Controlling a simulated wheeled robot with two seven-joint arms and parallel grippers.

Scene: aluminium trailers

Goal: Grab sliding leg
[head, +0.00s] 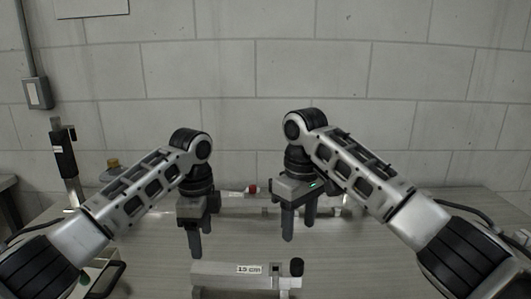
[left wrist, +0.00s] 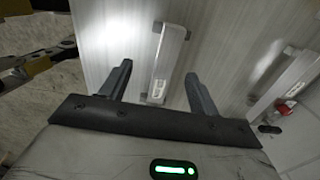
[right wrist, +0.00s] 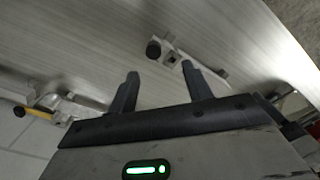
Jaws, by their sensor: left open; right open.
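An aluminium bar with a "15 cm" label and a black knob (head: 235,277) lies on the table near the front; I take it for the sliding leg. My left gripper (head: 200,240) is open, pointing down, behind the bar's left part. In the left wrist view the bar (left wrist: 170,60) shows beyond and between the open fingers (left wrist: 158,72). My right gripper (head: 298,230) is open, behind the bar's knob end. In the right wrist view the bar's knob end (right wrist: 162,50) is beyond the open fingers (right wrist: 160,70). Neither gripper touches the bar.
Another metal piece with a red knob (head: 252,189) lies at the back, partly hidden by my grippers. A black-handled upright tool (head: 64,150) and a yellowish object (head: 112,164) stand at the left. A block wall closes the back. The table is clear at the right.

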